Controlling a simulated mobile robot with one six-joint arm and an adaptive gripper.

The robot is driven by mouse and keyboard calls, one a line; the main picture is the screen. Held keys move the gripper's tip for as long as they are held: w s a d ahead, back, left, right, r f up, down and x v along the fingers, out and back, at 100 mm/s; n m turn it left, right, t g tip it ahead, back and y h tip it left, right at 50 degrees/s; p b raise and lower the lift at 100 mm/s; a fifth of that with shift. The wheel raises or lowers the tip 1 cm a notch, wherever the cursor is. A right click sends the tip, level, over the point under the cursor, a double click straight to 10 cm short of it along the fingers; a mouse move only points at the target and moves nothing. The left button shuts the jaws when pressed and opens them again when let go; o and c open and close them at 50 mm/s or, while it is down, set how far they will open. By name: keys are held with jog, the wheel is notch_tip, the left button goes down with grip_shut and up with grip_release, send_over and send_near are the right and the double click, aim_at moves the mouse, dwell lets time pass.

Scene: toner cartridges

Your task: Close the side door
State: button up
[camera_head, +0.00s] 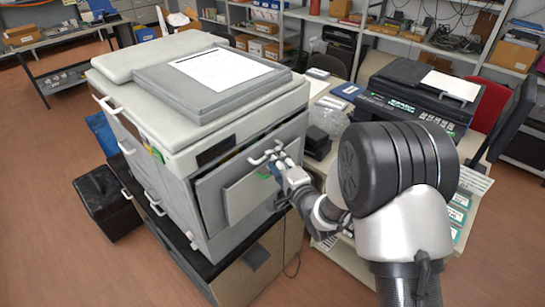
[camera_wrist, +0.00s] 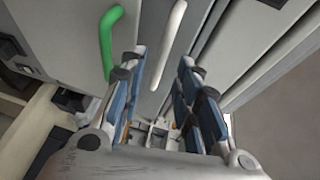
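The large grey-white copier (camera_head: 200,125) stands left of centre in the head view. Its side door (camera_head: 212,205) is the grey panel on the face towards my arm. A dark gap runs along its top and left edges, so it looks slightly ajar. A smaller lighter panel (camera_head: 247,197) sits on it. White handles (camera_head: 262,158) show near its top. My gripper (camera_head: 279,163) is beside these handles. In the wrist view my gripper (camera_wrist: 165,60) has its blue-padded fingers apart, with a white handle (camera_wrist: 169,45) ahead between them. A green handle (camera_wrist: 108,38) is at left. Contact cannot be told.
A table (camera_head: 338,262) with a black printer (camera_head: 421,95) stands right of the copier, close behind my arm. A black bin (camera_head: 106,203) stands on the floor at left. A cable (camera_head: 292,262) hangs below the side door. The front floor is clear.

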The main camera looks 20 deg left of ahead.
jog(key=shift+x, duration=1.6)
grip_shut()
